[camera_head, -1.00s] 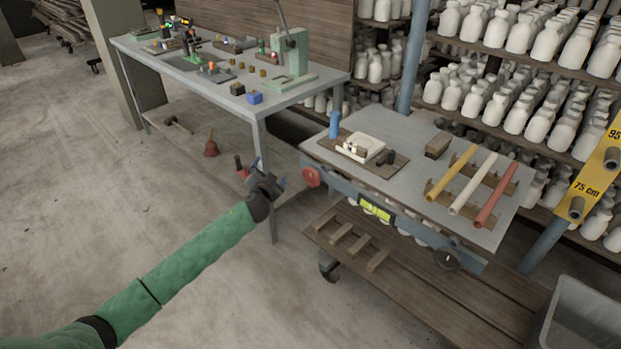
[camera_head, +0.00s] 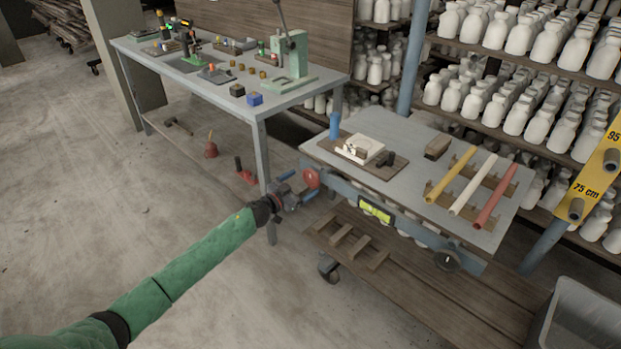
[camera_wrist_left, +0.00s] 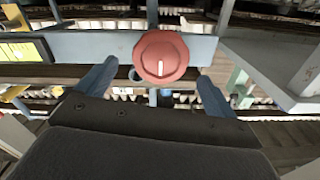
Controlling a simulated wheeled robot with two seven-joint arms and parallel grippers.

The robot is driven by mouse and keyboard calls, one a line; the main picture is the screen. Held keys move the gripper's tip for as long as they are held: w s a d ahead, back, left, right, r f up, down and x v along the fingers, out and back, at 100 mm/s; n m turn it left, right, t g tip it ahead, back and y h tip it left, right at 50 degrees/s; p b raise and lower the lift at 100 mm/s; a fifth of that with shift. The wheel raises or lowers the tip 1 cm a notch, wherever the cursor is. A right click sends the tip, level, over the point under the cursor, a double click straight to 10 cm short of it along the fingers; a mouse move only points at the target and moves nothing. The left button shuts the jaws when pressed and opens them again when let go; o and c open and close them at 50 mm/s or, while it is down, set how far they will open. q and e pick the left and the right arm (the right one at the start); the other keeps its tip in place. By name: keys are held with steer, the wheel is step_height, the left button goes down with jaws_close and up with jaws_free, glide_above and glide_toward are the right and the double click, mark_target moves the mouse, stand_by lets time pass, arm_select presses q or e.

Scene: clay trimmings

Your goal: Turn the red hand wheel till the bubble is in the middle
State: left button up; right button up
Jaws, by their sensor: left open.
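The red hand wheel (camera_head: 311,179) sits at the left end of the cart's blue-grey front rail. In the left wrist view the wheel (camera_wrist_left: 162,57) faces me, with a pale mark on its lower half. My left gripper (camera_head: 298,190) is open and empty, just left of the wheel. Its fingers (camera_wrist_left: 157,72) stand on either side of the wheel in the wrist view; I see no contact. The yellow-green level vial (camera_head: 376,209) is on the same rail, right of the wheel, and partly shows in the wrist view (camera_wrist_left: 25,50). The bubble's place is too small to tell. My right gripper is out of view.
A black knob (camera_head: 447,259) is at the rail's right end. The cart top (camera_head: 405,128) holds a blue bottle, a board and coloured tubes. A workbench (camera_head: 300,88) stands behind left, its leg near my gripper. A grey bin (camera_head: 582,318) is at the lower right. Left floor is mostly clear.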

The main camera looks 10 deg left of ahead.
mark_target(310, 179)
arm_select(q)
steer(key=shift+x, duration=2.55)
steer(key=shift+c, duration=0.4)
steer(key=c, duration=0.9)
steer(key=shift+m, duration=0.3)
